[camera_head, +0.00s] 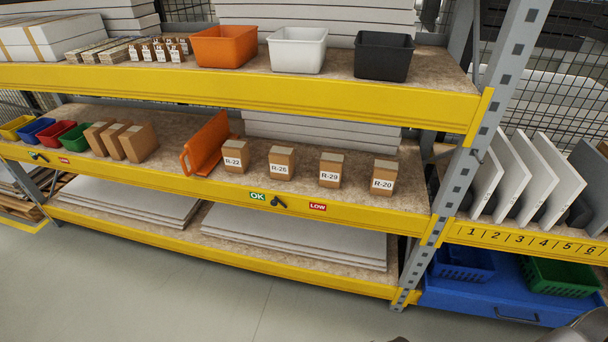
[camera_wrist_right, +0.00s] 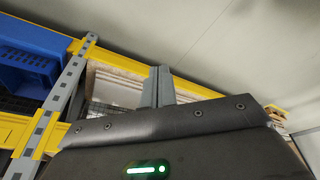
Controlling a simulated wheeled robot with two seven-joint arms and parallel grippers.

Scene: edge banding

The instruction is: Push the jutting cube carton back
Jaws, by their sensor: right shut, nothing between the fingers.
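Four small brown cube cartons stand in a row on the middle shelf in the head view: R-22 (camera_head: 235,156), R-26 (camera_head: 281,163), R-29 (camera_head: 330,171) and R-20 (camera_head: 384,178). All stand upright behind the yellow front beam (camera_head: 359,209); I cannot tell which one juts out. My right gripper (camera_wrist_right: 160,84) shows in the right wrist view with its grey fingers together and empty. It is in front of the rack, away from the cartons, which are not in that view. My left gripper is not in view.
An orange divider (camera_head: 205,146) stands left of R-22. Three taller brown cartons (camera_head: 121,141) stand further left, beside small coloured bins. Stacked white boards (camera_head: 320,132) lie behind the cartons. A grey upright post (camera_head: 464,137) stands to the right. The floor in front is clear.

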